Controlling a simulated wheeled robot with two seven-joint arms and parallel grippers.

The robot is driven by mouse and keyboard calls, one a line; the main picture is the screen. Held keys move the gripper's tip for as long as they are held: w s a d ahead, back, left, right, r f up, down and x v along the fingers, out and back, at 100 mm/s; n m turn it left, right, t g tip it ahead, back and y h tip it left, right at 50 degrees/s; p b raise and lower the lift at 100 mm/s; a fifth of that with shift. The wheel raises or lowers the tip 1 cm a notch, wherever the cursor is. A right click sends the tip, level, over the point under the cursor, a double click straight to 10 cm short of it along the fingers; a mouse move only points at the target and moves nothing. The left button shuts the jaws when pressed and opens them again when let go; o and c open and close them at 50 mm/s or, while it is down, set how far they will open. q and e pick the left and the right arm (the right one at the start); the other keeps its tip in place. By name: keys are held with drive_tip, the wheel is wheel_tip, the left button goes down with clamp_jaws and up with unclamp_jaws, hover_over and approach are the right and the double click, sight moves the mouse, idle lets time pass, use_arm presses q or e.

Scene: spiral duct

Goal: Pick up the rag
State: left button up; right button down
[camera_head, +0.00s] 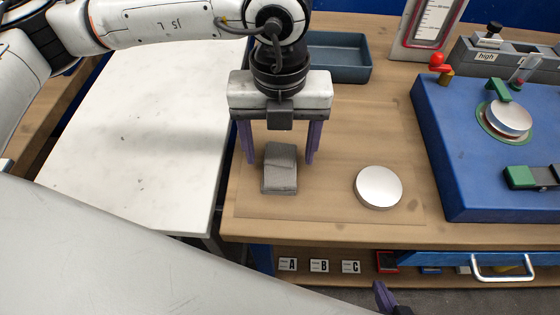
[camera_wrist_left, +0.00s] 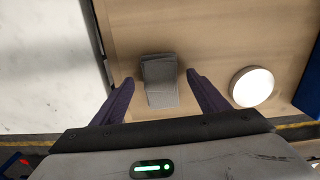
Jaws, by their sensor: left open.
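The rag (camera_head: 280,170) is a small grey folded cloth lying on the wooden table, near its left edge. It also shows in the left wrist view (camera_wrist_left: 160,82), between and beyond the fingertips. My left gripper (camera_head: 281,160) is open, pointing down, with one purple finger on each side of the rag. In the left wrist view, the fingers (camera_wrist_left: 159,79) stand apart from the rag, with a gap on both sides. Only a dark and purple bit of my right gripper (camera_head: 384,298) shows at the bottom edge of the head view.
A silver round disc (camera_head: 379,188) lies right of the rag. A dark tray (camera_head: 340,58) stands behind my left gripper. A blue apparatus (camera_head: 455,150) takes up the right side. A white marble-like table (camera_head: 150,130) is on the left. Wood around the rag is clear.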

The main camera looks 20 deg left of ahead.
sight(280, 157)
use_arm(q)
drive_tip(key=shift+f, duration=0.3)
drive_tip(key=c, duration=1.2)
drive_tip(key=shift+o, duration=0.2)
wheel_tip(280, 157, up, 10)
drive_tip(key=shift+b, duration=0.45)
drive_tip(key=o, duration=0.5)
drive_tip(key=c, duration=0.4)
